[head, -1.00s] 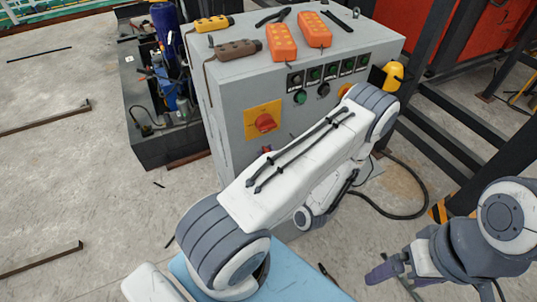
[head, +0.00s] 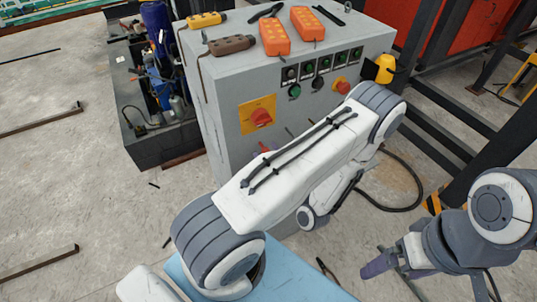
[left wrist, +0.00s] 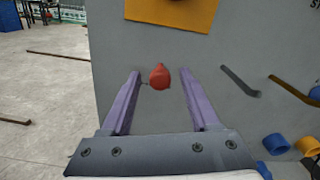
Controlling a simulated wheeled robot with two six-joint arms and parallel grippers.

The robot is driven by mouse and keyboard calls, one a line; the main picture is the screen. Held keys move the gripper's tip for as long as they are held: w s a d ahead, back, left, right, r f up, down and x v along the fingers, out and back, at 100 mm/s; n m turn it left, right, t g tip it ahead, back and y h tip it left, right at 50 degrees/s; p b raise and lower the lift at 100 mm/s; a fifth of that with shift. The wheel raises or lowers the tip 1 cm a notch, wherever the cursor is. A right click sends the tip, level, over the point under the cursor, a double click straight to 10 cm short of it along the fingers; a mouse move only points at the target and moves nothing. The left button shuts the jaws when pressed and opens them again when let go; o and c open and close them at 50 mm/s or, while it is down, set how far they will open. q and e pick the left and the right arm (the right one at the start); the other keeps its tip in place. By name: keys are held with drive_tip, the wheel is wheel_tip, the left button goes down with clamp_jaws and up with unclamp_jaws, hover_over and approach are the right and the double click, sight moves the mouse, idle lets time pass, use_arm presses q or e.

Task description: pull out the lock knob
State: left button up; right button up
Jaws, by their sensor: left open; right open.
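The lock knob (left wrist: 159,76) is small, red and rounded, on the grey cabinet front below a yellow plate. In the left wrist view it appears between the two purple fingertips of my left gripper (left wrist: 160,84), which is open, with a gap on each side. I cannot tell how far the tips reach along the knob. In the head view a bit of the red knob (head: 264,147) shows just above my left arm, which hides the left gripper. My right gripper (head: 384,262) is low at the right, away from the cabinet, open and empty.
The grey control cabinet (head: 222,123) carries a red rotary switch (head: 261,117) on a yellow plate, buttons, and orange pendants (head: 273,36) on top. A bent dark lever (left wrist: 240,81) and blue parts (left wrist: 276,144) lie right of the knob. Dark steel beams (head: 450,112) stand at the right.

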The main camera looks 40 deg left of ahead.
use_arm(q)
drive_tip(key=shift+d, duration=0.1)
drive_tip(key=shift+d+f, duration=0.1)
drive_tip(key=shift+d, duration=0.2)
drive_tip(key=b+v, duration=0.3)
drive_tip(key=v, duration=0.6)
drive_tip(key=shift+s+d, duration=0.25)
drive_tip(key=shift+s, duration=0.05)
